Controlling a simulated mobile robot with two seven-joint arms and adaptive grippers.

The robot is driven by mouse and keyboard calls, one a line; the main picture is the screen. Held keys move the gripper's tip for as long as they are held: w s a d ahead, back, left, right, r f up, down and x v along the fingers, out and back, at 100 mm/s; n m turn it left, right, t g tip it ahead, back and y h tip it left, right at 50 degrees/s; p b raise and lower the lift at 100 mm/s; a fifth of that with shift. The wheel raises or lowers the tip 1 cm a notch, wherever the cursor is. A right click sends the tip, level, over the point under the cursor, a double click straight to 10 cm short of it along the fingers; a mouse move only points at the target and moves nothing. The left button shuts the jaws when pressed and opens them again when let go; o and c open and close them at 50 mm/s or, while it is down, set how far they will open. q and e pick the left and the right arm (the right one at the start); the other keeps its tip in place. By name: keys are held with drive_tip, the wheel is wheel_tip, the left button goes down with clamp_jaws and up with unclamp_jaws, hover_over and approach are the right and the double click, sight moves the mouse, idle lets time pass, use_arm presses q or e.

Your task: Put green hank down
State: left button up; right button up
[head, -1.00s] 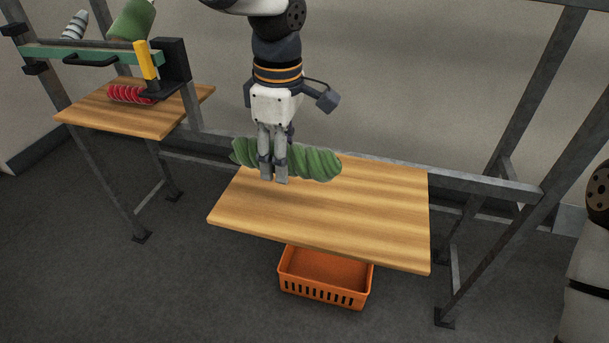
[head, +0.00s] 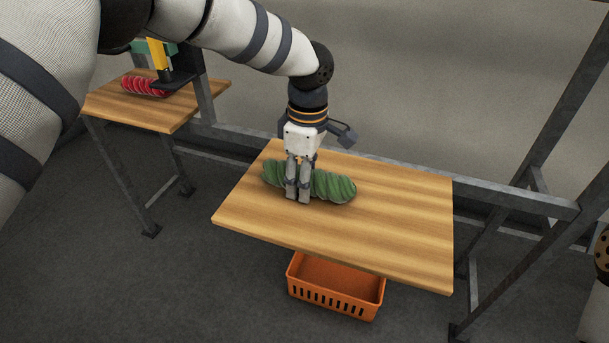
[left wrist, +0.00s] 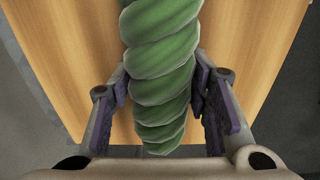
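The green hank (head: 334,187) is a twisted, spindle-shaped bundle lying level over the rear left part of the near wooden board (head: 390,225). It is at or just above the board; I cannot tell if it touches. My left gripper (head: 297,196) points down over the hank, its fingers across the hank's middle. In the left wrist view the hank (left wrist: 160,60) runs between the two finger pads, which close in against its sides near their tips. The left gripper is shut on it. My right gripper is out of view.
An orange crate (head: 334,300) stands on the floor under the board's front edge. A second wooden board (head: 150,112) at the back left holds a red hank (head: 146,86) beside a yellow and black fixture. Grey metal frame bars (head: 500,196) run behind. The board's right half is clear.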

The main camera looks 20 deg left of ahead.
use_arm(q)
drive_tip(key=shift+o, duration=1.1)
wheel_tip(320, 180, up, 12)
drive_tip(key=shift+d+r, duration=0.2)
drive_tip(key=shift+d, duration=0.05)
